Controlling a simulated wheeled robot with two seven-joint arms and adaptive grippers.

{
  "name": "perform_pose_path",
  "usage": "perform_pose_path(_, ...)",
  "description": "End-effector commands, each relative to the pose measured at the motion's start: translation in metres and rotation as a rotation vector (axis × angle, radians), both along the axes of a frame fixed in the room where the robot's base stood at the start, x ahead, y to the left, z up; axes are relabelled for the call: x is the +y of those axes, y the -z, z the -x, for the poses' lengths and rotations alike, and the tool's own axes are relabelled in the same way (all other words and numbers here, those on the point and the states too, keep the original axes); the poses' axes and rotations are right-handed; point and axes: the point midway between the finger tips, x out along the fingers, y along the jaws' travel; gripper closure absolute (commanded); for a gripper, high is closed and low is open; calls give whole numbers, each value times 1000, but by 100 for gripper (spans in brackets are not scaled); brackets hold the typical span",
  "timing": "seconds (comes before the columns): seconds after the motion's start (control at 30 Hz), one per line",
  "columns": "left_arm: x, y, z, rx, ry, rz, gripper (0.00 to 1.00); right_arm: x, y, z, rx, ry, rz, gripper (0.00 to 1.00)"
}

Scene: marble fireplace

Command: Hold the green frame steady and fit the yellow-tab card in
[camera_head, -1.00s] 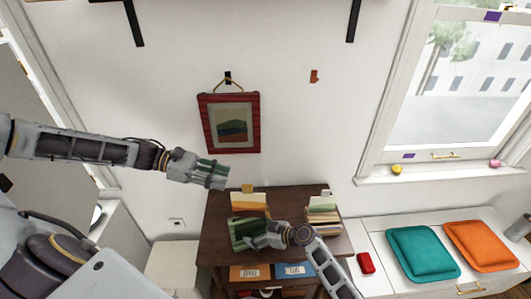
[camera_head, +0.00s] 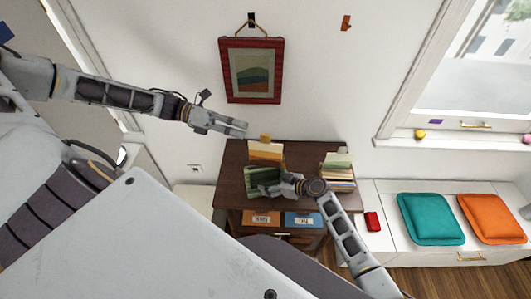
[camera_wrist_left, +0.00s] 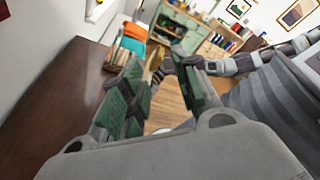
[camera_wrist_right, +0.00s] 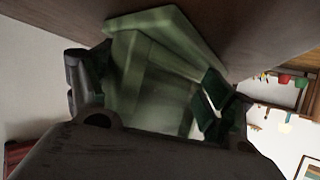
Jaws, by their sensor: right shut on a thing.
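The green frame (camera_head: 262,182) stands on the dark brown table, near its front. My right gripper (camera_head: 280,187) is shut on the frame's right side. In the right wrist view the green frame (camera_wrist_right: 150,85) fills the space between the fingers. The yellow-tab card (camera_head: 266,153), with an orange and cream picture, stands upright behind the green frame; its yellow tab shows on top. My left gripper (camera_head: 240,127) is open and empty, above the table's back left corner and left of the card. Its spread green-padded fingers (camera_wrist_left: 160,95) show in the left wrist view.
A holder of several cards (camera_head: 338,176) stands at the table's right end. A red-framed picture (camera_head: 252,70) hangs on the wall behind. A red box (camera_head: 372,221), teal cushion (camera_head: 430,218) and orange cushion (camera_head: 491,218) lie on the white bench at right. The table's left part (camera_head: 232,172) is clear.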

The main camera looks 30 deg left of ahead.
Motion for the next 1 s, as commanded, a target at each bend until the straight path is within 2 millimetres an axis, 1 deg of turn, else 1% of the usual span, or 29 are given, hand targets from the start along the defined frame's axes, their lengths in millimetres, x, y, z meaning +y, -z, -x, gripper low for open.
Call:
perform_pose_path(0.03,0,2,0,38,-10,22,69,-4,8,2,4,-1,12,32)
perform_pose_path(1.0,8,29,3,812,-177,447,69,-4,8,2,4,-1,12,32)
